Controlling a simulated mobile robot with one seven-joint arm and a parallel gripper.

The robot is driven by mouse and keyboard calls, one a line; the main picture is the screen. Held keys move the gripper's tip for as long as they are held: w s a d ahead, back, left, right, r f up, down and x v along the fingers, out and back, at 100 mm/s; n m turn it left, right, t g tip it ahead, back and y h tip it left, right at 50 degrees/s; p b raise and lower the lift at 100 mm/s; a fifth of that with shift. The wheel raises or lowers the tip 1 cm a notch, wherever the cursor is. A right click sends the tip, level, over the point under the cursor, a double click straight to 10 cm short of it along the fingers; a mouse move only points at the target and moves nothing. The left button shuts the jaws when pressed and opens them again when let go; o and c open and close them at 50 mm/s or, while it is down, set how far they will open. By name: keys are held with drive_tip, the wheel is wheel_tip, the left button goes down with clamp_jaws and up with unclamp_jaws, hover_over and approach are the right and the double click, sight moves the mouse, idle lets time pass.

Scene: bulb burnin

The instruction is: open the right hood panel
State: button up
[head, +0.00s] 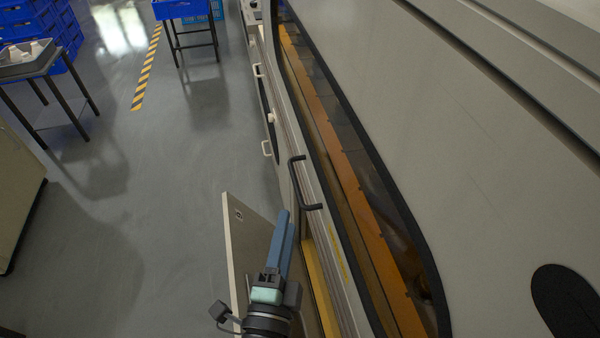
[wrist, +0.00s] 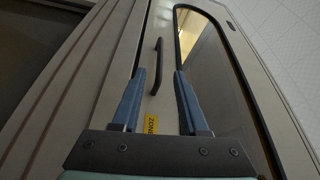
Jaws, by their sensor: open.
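The hood panel (wrist: 141,45) is a beige-grey panel with a dark-framed window, and it appears closed. A black bar handle (head: 299,182) is fixed on its lower edge, and it also shows in the wrist view (wrist: 157,66). My gripper (head: 285,217) has blue fingers and is open and empty. In the head view its fingertips are just below and left of the handle. In the wrist view the handle appears between and beyond the fingertips (wrist: 159,75), and I see no contact.
A beige door (head: 247,245) with a small label stands open at the machine's lower side, beside my gripper. The grey floor (head: 150,200) to the left is clear. A table (head: 40,62) and blue crates (head: 35,30) stand at the far left.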

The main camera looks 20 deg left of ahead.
sight(296, 181)
drive_tip(key=x, duration=1)
drive_tip(key=shift+w+p, duration=0.25)
drive_tip(key=shift+p, duration=0.15)
clamp_jaws()
idle(0.9)
